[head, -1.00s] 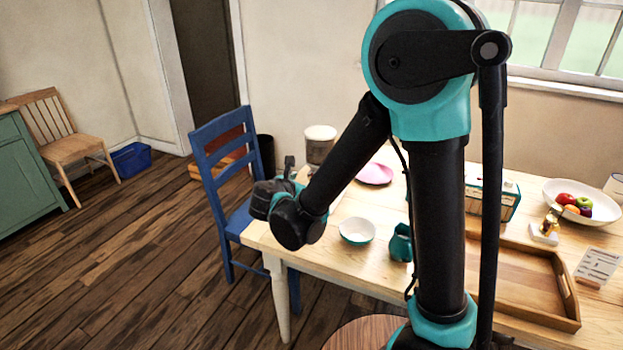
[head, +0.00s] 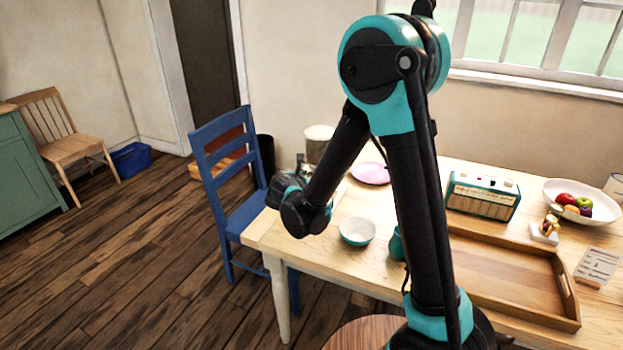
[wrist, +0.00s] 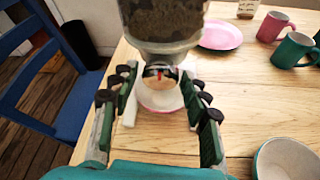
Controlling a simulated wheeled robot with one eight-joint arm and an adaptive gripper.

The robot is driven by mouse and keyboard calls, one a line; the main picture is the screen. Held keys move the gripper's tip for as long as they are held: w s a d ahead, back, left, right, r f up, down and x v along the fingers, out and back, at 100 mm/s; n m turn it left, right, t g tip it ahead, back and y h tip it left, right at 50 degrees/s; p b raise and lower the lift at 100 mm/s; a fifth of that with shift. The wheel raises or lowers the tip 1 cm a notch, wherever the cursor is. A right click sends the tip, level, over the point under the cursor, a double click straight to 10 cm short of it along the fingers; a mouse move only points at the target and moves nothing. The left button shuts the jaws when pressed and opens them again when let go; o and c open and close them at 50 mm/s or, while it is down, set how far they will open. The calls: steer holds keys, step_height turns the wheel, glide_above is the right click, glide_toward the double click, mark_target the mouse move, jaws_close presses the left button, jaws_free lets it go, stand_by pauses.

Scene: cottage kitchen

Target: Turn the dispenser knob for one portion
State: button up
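The dispenser stands on the far left part of the table; its lidded hopper (head: 319,143) shows behind my arm in the head view. In the wrist view the clear hopper (wrist: 165,22) holds dark contents. Below it is the dispenser knob (wrist: 160,72), a round silvery front with a red mark. My gripper (wrist: 162,88) is open, with one finger to each side of the knob in the picture. I cannot tell whether the fingers touch it. A pale round dish with a pink rim (wrist: 160,106) is below the knob. In the head view my arm hides the fingers and knob.
A teal-and-white bowl (head: 357,231) stands near the table's front edge. A pink plate (head: 370,173) lies behind it. Pink (wrist: 274,26) and teal (wrist: 292,50) mugs stand to the right in the wrist view. A blue chair (head: 222,165) stands at the table's left end.

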steer(key=c, duration=0.8)
steer(key=shift+m+t+y, duration=0.3)
steer(key=shift+m+y, duration=0.4)
steer(key=shift+m, duration=0.4)
steer(key=o, duration=1.2)
steer(key=shift+s, duration=0.1)
steer(key=shift+v, duration=5.9)
steer(key=shift+d, duration=0.1)
